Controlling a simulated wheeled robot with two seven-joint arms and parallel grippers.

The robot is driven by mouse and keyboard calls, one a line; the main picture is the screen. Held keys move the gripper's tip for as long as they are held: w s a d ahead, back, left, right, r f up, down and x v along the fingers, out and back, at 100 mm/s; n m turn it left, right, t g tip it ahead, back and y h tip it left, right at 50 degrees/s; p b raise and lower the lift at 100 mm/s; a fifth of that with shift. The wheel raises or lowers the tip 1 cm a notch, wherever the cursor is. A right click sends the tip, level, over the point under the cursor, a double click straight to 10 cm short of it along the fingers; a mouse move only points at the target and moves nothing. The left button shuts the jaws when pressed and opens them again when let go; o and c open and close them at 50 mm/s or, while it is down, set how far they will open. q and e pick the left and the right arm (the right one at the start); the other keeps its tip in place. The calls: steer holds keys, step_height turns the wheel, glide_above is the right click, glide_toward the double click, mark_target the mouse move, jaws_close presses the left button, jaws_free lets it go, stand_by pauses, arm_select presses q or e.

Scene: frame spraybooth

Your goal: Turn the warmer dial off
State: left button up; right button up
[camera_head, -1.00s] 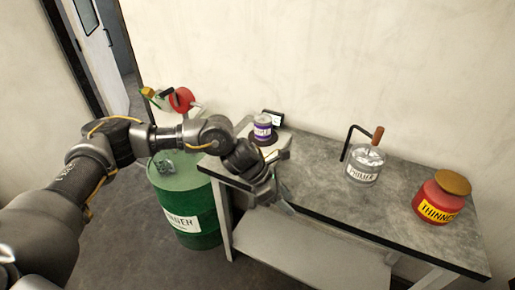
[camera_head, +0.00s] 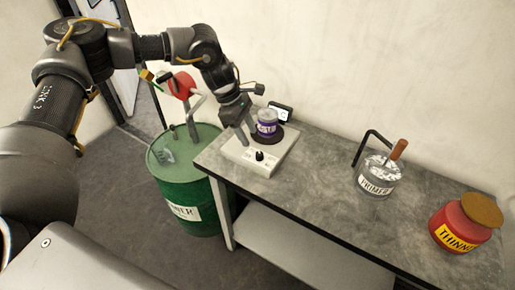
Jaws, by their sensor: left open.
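The warmer (camera_head: 250,158) is a flat white box at the left end of the grey bench. Its black dial (camera_head: 259,155) sits on the front part, near small markings too small to read. A purple-labelled can (camera_head: 267,124) stands on the warmer's dark round plate (camera_head: 272,141). My left gripper (camera_head: 246,138) is open and points down over the left side of the warmer, up and left of the dial. The gripper appears apart from the dial. I cannot tell whether a finger touches the warmer's top. My right gripper is not in view.
On the bench (camera_head: 320,185) are a primer jar (camera_head: 379,178) with a brush and a red thinner can (camera_head: 464,226). A green drum (camera_head: 183,190) with a red funnel-like part (camera_head: 181,85) stands left of the bench.

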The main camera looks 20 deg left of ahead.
mark_target(259, 153)
arm_select(q)
steer(key=x, duration=0.2)
steer(key=w+x, duration=0.1)
steer(key=x, duration=0.1)
steer(key=shift+p, duration=0.4)
steer(key=shift+s+p+x, duration=0.25)
steer(key=shift+p+x, duration=0.1)
steer(key=shift+x, duration=0.85)
steer(key=shift+d+f, duration=0.15)
steer(key=shift+f, duration=0.2)
steer(key=shift+d+f, duration=0.15)
steer(key=shift+f, duration=0.4)
steer(key=c, duration=1)
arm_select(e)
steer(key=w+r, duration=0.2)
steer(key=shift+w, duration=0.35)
